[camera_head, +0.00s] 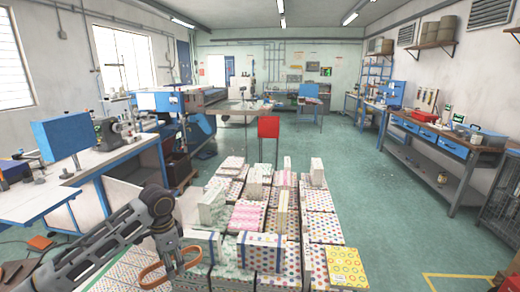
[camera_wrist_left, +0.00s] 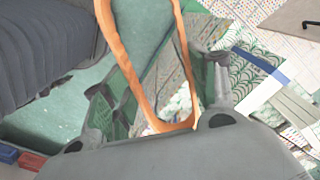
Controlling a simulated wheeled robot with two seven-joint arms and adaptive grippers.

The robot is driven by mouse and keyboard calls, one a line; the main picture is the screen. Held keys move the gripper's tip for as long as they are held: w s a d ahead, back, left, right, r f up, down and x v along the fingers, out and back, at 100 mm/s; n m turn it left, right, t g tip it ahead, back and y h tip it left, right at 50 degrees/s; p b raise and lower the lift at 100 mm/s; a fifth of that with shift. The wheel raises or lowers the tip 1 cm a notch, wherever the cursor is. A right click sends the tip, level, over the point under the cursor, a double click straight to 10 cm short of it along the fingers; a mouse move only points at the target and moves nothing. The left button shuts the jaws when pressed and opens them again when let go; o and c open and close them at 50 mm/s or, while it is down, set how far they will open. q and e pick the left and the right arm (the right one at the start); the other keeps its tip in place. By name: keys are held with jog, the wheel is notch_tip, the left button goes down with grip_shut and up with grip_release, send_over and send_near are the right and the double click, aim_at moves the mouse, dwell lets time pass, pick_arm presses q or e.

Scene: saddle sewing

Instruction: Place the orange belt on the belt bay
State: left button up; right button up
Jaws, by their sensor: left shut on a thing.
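The orange belt (camera_head: 152,271) is a thin closed loop hanging at my left gripper (camera_head: 174,258), low in the head view. The left gripper is shut on it, above the patterned boxes. In the left wrist view the belt (camera_wrist_left: 122,58) runs up between the fingers, with its lower bend near the gripper's palm. I cannot pick out the belt bay for certain in either view. My right gripper is not in view.
Stacked patterned boxes (camera_head: 262,252) fill the floor in front of me. A white bench (camera_head: 120,158) with machines stands at left. A workbench (camera_head: 440,140) lines the right wall. Green floor (camera_head: 385,205) is clear at right.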

pick_arm(q)
jog(key=shift+w+n, duration=0.1)
jog(key=shift+n, duration=0.2)
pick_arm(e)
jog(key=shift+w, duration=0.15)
pick_arm(q)
jog(key=n, duration=0.3)
jog(key=shift+w+n, duration=0.3)
jog(key=shift+w, duration=0.05)
jog(key=s+d+f+n, duration=0.5)
jog(key=s+f, duration=0.1)
jog(key=f, duration=0.4)
jog(key=shift+s+d+f+n, duration=0.15)
jog(key=shift+s+f+n, duration=0.1)
jog(key=shift+f+n, duration=0.15)
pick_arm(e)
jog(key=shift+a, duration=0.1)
